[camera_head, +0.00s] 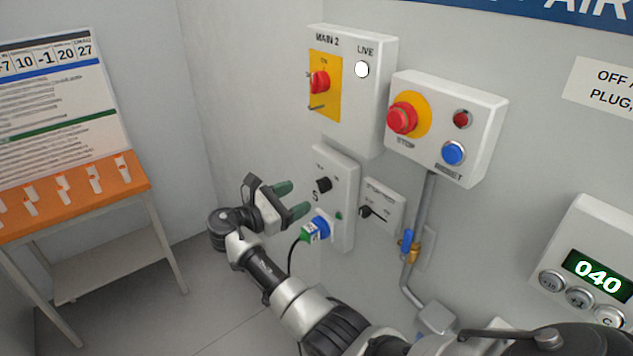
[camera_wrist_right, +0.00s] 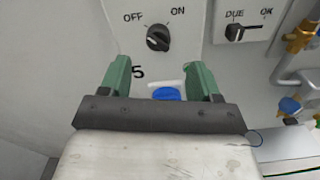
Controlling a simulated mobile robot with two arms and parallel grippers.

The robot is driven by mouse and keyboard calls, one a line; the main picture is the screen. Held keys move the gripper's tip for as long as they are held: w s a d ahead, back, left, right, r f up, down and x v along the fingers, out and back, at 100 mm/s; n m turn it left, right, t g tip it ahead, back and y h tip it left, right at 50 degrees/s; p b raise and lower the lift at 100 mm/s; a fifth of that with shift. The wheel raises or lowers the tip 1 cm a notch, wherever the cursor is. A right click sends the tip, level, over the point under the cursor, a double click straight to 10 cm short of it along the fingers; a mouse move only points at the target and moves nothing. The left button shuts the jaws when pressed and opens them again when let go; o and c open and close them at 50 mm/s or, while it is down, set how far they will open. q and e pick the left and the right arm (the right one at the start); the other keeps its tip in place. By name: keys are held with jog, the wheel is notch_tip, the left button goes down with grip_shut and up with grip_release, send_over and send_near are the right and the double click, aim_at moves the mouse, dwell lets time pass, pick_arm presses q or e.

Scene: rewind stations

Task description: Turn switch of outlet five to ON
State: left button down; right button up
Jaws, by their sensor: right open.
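The outlet five panel (camera_head: 340,176) is a white box on the wall, with a black rotary switch (camera_head: 324,185) above a blue socket (camera_head: 319,226). In the right wrist view the switch (camera_wrist_right: 158,38) sits under the labels OFF and ON, and its white mark appears to point up-left toward OFF. The number 5 shows below it. My right gripper (camera_head: 294,199) is open, its green fingers pointing at the panel and apart from the switch. In the wrist view the fingers (camera_wrist_right: 160,80) lie below the switch, on either side of the blue socket's top. My left gripper is not in view.
A green and white plug (camera_head: 310,233) with a black cable is at the blue socket. A DUE/OK box (camera_head: 381,205) is to the right. Above are the MAIN 2 box (camera_head: 350,90) and the red stop button box (camera_head: 447,125). A pipe with a blue valve (camera_head: 407,241) runs nearby.

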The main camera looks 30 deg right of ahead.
aim_at(318, 187)
jog(key=d, duration=0.2)
jog(key=d+p, duration=0.1)
jog(key=d, duration=0.1)
jog(key=w+d, duration=0.1)
jog(key=d, duration=0.1)
jog(key=shift+d+p, duration=0.1)
jog(key=shift+p, duration=0.3)
jog(key=shift+d+f, duration=0.1)
jog(key=shift+d, duration=0.6)
jog(key=shift+c, duration=0.4)
jog(key=c, duration=0.8)
